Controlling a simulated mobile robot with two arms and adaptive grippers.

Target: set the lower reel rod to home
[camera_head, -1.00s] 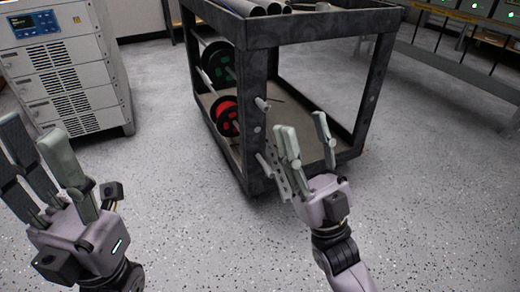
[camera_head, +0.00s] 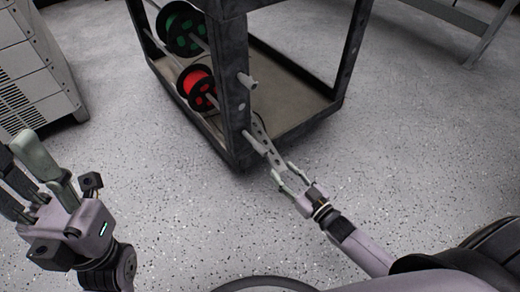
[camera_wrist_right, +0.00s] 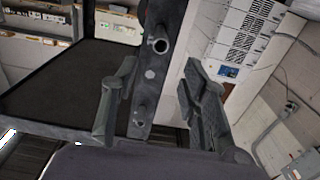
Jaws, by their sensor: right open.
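The lower reel rod (camera_head: 254,142) carries the red reel (camera_head: 198,86), and its grey end sticks out of the cart's dark corner post. In the right wrist view the rod end (camera_wrist_right: 140,119) shows between the spread fingers. My right gripper (camera_head: 278,165) is open just in front of this end; whether a finger touches it I cannot tell. The fingers also show in the wrist view (camera_wrist_right: 158,100), empty. My left gripper (camera_head: 30,170) is at the far left, fingers apart and empty, away from the cart. The rod's inner part is partly hidden by the reel and post.
The upper rod end (camera_head: 248,81) sticks out above, on the green reel's (camera_head: 184,30) rod. The cart post (camera_head: 234,105) stands close to my right gripper. A white cabinet (camera_head: 30,70) is at the left. The speckled floor in front is clear.

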